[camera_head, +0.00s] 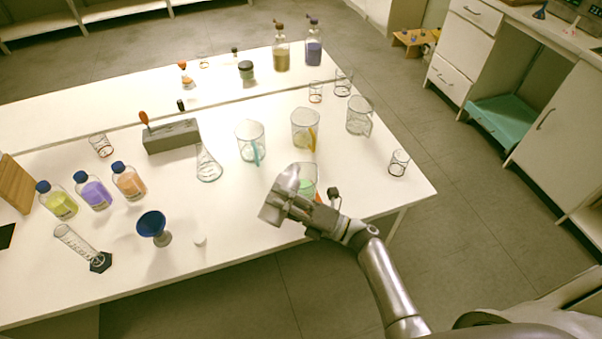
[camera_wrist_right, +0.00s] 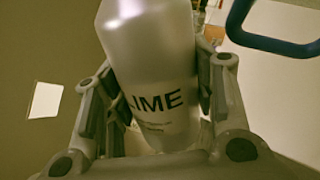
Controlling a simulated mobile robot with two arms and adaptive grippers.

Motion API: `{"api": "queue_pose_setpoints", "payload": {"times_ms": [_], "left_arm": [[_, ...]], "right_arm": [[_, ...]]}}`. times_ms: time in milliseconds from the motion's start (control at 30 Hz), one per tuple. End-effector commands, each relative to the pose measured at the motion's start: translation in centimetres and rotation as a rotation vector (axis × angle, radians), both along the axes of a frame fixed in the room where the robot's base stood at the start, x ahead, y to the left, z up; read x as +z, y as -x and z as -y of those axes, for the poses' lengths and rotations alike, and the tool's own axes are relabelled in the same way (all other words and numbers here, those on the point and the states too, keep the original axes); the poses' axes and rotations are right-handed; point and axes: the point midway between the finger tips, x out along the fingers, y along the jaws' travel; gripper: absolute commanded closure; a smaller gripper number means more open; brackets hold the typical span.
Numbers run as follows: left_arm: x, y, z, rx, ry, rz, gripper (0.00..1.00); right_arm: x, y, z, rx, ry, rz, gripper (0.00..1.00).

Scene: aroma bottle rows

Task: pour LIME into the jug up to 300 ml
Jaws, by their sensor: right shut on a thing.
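My right gripper (camera_head: 297,203) is shut around a pale, frosted bottle (camera_head: 283,184) over the table's front right edge. In the right wrist view the bottle (camera_wrist_right: 152,60) stands between the fingers, and its dark print reads "IME", the start of the word being hidden. It looks tilted in the head view. Just behind my gripper is a clear vessel (camera_head: 309,174) with something green in it or on it; my gripper hides part of it. A clear jug with a blue handle (camera_head: 250,140) and one with an orange handle (camera_head: 304,128) stand further back. My left gripper is out of view.
Another clear jug (camera_head: 359,117) and a small glass (camera_head: 398,163) stand on the right.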

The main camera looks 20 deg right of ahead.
Motion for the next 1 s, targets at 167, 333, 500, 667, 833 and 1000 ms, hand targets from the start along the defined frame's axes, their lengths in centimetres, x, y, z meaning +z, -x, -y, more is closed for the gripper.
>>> {"api": "queue_pose_setpoints", "payload": {"times_ms": [167,333,500,667,833,1000], "left_arm": [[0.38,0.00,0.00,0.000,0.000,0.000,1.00],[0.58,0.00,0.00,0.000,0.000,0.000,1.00],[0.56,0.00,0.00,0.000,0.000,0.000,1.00],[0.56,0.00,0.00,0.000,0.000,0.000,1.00],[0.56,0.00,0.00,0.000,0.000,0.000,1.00],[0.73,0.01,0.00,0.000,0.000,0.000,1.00]], "right_arm": [[0.29,-0.09,0.08,0.000,-0.009,-0.006,0.83],[0.35,-0.14,0.12,0.000,-0.015,-0.013,0.83],[0.31,-0.15,0.13,0.000,-0.016,-0.014,0.83],[0.31,-0.15,0.13,0.000,-0.016,-0.014,0.83],[0.32,-0.14,0.13,0.000,-0.016,-0.014,0.83],[0.42,-0.17,0.15,0.000,-0.019,-0.017,0.83]]}}
